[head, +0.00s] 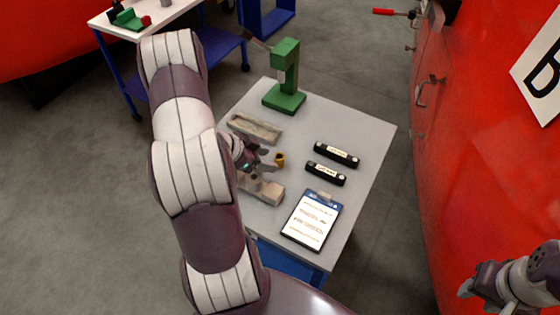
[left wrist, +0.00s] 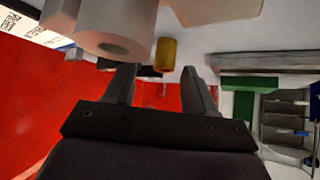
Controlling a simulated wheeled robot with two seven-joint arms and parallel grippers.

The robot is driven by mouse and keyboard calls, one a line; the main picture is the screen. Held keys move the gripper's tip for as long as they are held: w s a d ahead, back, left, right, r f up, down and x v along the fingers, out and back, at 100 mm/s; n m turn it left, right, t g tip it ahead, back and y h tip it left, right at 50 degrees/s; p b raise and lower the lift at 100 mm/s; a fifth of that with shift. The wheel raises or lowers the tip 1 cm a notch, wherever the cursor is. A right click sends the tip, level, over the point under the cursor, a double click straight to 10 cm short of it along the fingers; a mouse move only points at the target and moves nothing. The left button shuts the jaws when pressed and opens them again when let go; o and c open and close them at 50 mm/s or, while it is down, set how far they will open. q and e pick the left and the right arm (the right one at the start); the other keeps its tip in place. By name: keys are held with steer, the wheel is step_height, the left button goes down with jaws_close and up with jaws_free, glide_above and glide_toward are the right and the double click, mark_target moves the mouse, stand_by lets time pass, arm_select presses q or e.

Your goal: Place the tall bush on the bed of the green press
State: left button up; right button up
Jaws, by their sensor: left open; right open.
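A small yellow-brass bush (head: 280,159) stands on the grey table, just beyond the fingertips of my left gripper (head: 266,158). In the left wrist view the bush (left wrist: 166,54) shows ahead of and between the two open fingers (left wrist: 160,75), with nothing held. I cannot tell its height against other bushes. The green press (head: 287,60) stands at the table's far end, with its flat bed (head: 284,98) at the foot; the bed looks empty. My right gripper (head: 482,296) is open and empty at the lower right, away from the table.
A long grey tray (head: 256,128) and a pale block-like holder (head: 268,190) flank my left gripper. A pale cylinder (left wrist: 118,22) looms close in the wrist view. Two black labelled bars (head: 336,154) and a clipboard (head: 311,220) lie right. The far right tabletop (head: 350,122) is clear.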

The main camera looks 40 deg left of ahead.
mark_target(275, 159)
arm_select(q)
steer(key=x, duration=0.4)
steer(key=shift+w+f, duration=0.15)
steer(key=shift+w, duration=0.35)
steer(key=shift+s, duration=0.15)
jaws_close()
